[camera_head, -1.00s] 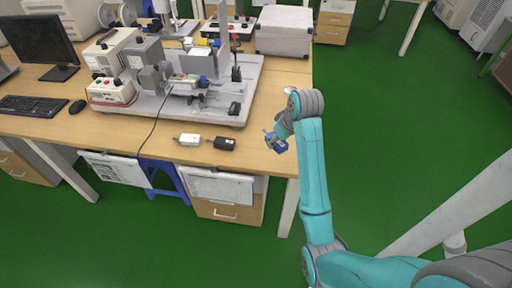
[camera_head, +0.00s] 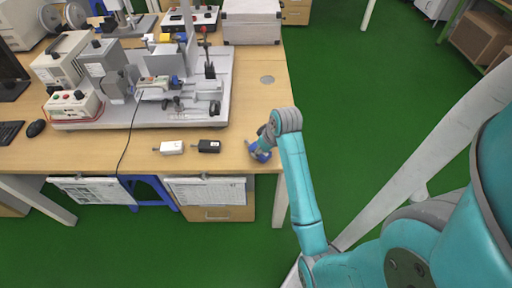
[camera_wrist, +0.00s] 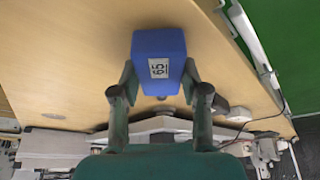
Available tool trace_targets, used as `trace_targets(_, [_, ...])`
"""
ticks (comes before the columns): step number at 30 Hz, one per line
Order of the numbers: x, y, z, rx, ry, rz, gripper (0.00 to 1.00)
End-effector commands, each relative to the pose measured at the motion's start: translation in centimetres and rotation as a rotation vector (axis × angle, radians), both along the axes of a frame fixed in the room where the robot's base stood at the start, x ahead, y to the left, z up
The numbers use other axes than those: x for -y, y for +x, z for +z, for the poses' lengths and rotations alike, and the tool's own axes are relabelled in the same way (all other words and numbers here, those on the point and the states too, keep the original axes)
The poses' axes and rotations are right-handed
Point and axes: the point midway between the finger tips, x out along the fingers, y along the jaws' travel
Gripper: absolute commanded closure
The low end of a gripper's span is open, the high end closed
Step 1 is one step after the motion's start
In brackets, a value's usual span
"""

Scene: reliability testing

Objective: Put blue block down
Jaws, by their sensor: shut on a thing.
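The blue block (camera_wrist: 158,50) carries a white label reading 65 and sits between the two fingers of my gripper (camera_wrist: 160,80) in the wrist view. The fingers are shut on its sides. In the head view the blue block (camera_head: 260,154) shows at the right front corner of the wooden table (camera_head: 240,100), below my gripper (camera_head: 262,146), which is partly hidden by my wrist. I cannot tell whether the block touches the tabletop or is just above it.
A black block (camera_head: 208,146) and a white block (camera_head: 172,148) lie left of the blue block. A machine on a grey base plate (camera_head: 140,115) fills the table behind them. A grey case (camera_head: 251,22) stands at the back. The right side of the tabletop is mostly clear.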

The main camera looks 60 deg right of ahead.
Motion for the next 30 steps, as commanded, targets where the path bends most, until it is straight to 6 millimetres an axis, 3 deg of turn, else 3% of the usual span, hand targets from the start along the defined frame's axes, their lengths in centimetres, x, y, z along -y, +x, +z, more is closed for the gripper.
trace_targets(13, [0.0,-0.5,-1.0,0.001,0.0,0.0,0.92])
trace_targets(14, [0.0,-0.5,-1.0,0.001,0.0,0.0,0.48])
trace_targets(16, [0.0,-0.5,-0.9,0.001,0.0,0.0,0.3])
trace_targets(26, [0.0,-0.5,-0.8,0.001,-0.001,0.0,0.3])
trace_targets(30, [0.0,0.2,0.2,0.003,-0.002,0.001,0.3])
